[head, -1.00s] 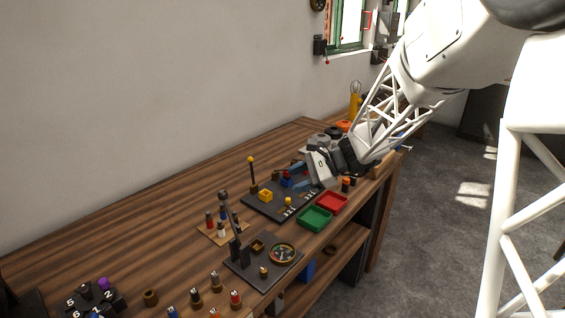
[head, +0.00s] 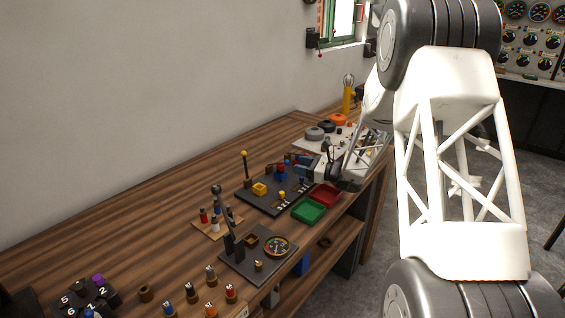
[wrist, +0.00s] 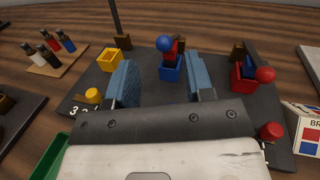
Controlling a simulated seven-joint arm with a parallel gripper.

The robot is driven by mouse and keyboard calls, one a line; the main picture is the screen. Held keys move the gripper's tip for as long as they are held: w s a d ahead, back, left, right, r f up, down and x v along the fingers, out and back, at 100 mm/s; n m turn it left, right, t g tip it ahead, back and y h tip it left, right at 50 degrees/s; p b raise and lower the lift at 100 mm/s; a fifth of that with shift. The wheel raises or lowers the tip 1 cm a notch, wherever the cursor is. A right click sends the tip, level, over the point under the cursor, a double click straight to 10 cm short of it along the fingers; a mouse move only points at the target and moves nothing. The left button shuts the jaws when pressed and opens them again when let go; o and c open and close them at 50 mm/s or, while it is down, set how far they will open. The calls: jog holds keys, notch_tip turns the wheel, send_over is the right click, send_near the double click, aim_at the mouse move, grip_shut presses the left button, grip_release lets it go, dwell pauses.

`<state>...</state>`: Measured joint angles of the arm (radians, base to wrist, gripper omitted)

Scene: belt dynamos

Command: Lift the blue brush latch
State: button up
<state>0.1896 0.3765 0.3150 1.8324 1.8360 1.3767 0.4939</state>
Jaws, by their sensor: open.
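In the wrist view the blue brush latch is a blue box (wrist: 170,74) with a blue ball knob (wrist: 165,43) and a red piece standing in it. It is on a dark board (wrist: 146,92), ahead of my gripper (wrist: 161,66). The gripper's two blue fingers are apart, one to each side of the box in the picture, with nothing between them held. In the head view the blue box (head: 281,177) stands on the board, left of my gripper (head: 302,161). I cannot tell whether the fingers touch anything.
A red box with a red ball (wrist: 265,74) stands to the right, a yellow box (wrist: 110,58) to the left. A dark upright rod (wrist: 116,18) rises behind the board. Green (head: 309,211) and red (head: 327,196) trays lie at the table's front edge.

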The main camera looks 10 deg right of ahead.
aim_at(282, 163)
jog(key=shift+w+d+f, duration=0.1)
jog(key=shift+w+f, duration=0.05)
jog(key=shift+w, duration=0.05)
dwell(0.3)
jog(key=shift+x, duration=3.9)
grip_shut()
